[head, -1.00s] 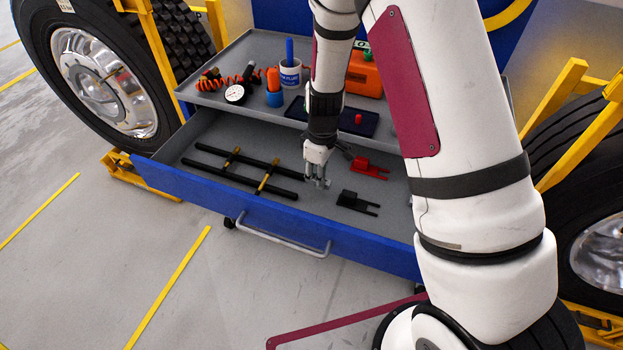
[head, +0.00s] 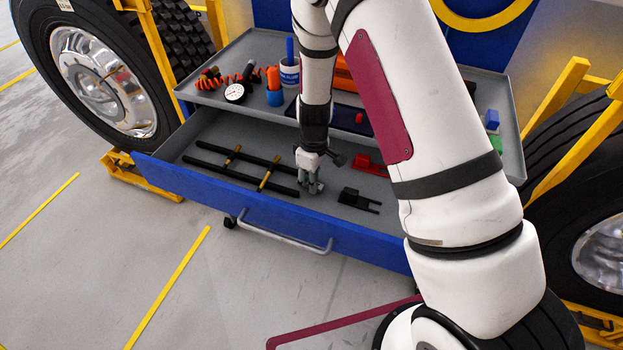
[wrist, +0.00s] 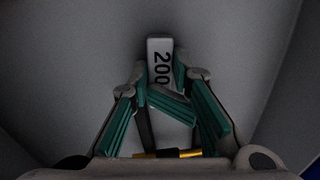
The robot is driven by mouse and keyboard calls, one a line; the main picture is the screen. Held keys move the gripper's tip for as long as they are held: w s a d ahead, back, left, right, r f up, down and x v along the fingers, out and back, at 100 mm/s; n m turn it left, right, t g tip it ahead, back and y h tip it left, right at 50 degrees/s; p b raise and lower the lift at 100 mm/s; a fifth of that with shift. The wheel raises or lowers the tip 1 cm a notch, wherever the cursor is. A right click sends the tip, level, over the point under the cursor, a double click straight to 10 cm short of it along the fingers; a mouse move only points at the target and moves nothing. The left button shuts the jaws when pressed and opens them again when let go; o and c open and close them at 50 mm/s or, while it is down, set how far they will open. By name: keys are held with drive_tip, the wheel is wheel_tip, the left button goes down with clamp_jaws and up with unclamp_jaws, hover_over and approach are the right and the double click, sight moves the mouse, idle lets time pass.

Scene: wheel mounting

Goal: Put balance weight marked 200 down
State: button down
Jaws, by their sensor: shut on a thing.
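The balance weight marked 200 (wrist: 160,48) is a small pale block with dark digits in the wrist view. My gripper (wrist: 161,80) is shut on it, with green-padded fingers at its two sides. In the head view my gripper (head: 312,188) points down into the open blue-fronted drawer (head: 235,206), beside the right ends of the black bars. The weight is too small to make out in the head view, and I cannot tell whether it touches the drawer floor.
Two black bars with yellow crosspieces (head: 232,168) lie left of my gripper. A black forked piece (head: 358,200) and a red piece (head: 368,164) lie to its right. The grey tray above (head: 215,97) holds a mug (head: 289,74) and a gauge (head: 235,93).

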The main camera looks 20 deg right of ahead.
drive_tip(key=c, duration=1.3)
unclamp_jaws()
wheel_tip(320, 180, up, 13)
drive_tip(key=p, duration=0.1)
drive_tip(key=shift+d, duration=0.15)
drive_tip(key=s+d+r+m+t, duration=0.1)
drive_tip(key=s+r+m, duration=0.1)
drive_tip(key=s+r, duration=0.55)
drive_tip(key=s+d+r+m, duration=0.15)
drive_tip(key=s+r, duration=0.35)
drive_tip(key=r, duration=0.5)
drive_tip(key=s+d+r+m, duration=0.1)
drive_tip(key=s+r+m, duration=0.1)
drive_tip(key=s, duration=0.8)
drive_tip(key=s+d+r+m+t, duration=0.1)
drive_tip(key=s+r+m, duration=0.2)
drive_tip(key=s, duration=0.6)
drive_tip(key=shift+s+r+m, duration=0.2)
drive_tip(key=shift+s+m, duration=0.2)
drive_tip(key=shift+m, duration=0.15)
drive_tip(key=shift+r+p, duration=0.1)
drive_tip(key=shift+p, duration=0.2)
